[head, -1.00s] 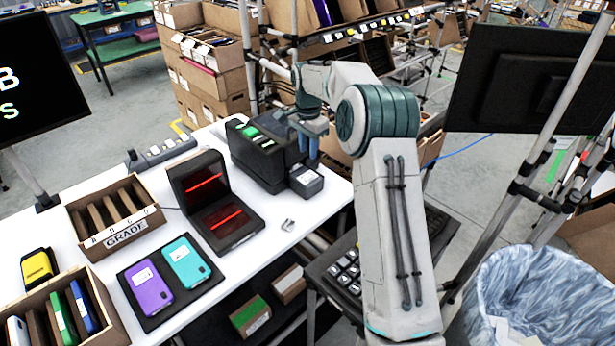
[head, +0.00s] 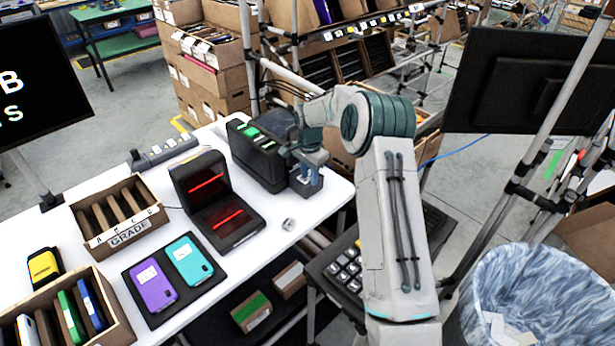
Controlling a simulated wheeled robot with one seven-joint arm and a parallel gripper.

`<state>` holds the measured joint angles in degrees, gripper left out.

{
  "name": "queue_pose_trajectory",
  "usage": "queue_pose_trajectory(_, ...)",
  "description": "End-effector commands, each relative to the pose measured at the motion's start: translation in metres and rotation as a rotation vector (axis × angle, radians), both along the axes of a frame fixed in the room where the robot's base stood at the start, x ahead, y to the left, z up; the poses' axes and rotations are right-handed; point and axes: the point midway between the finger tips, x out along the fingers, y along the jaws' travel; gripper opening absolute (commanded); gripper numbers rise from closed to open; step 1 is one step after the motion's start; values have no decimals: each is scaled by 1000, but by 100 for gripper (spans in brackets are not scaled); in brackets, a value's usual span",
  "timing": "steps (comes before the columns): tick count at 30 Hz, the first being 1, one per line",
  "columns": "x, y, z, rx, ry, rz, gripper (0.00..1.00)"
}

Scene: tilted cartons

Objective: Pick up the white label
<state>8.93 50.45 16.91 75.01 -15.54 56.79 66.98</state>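The black printer (head: 258,157) stands at the back right of the white table. A small dark box (head: 314,190) adjoins its front. My gripper (head: 306,180) points down right over this small box, its fingers at or just above the top. The fingers cover most of the top, and I cannot make out a white label there or in the grip. The finger gap is too small to judge. White stickers also show on the purple phone (head: 155,290) and the teal phone (head: 192,260).
A small whitish scrap (head: 288,224) lies on the table (head: 262,262) near its front edge. An open scanner (head: 230,222) with red lines stands left of the printer. A GRADE box (head: 125,232) is further left. A lined bin (head: 535,290) stands at right.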

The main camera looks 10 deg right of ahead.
Motion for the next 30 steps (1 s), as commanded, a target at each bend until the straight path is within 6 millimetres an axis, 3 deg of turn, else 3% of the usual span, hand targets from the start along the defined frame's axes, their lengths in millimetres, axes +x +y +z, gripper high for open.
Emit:
queue_pose_trajectory(1,0,0,0,0,0,0,26)
queue_pose_trajectory(4,0,0,0,0,0,0,0)
queue_pose_trajectory(19,1,0,5,-1,-3,1,0)
queue_pose_trajectory(27,1,0,40,-1,-6,1,0)
queue_pose_trajectory(30,-11,-10,49,-2,-2,-1,0)
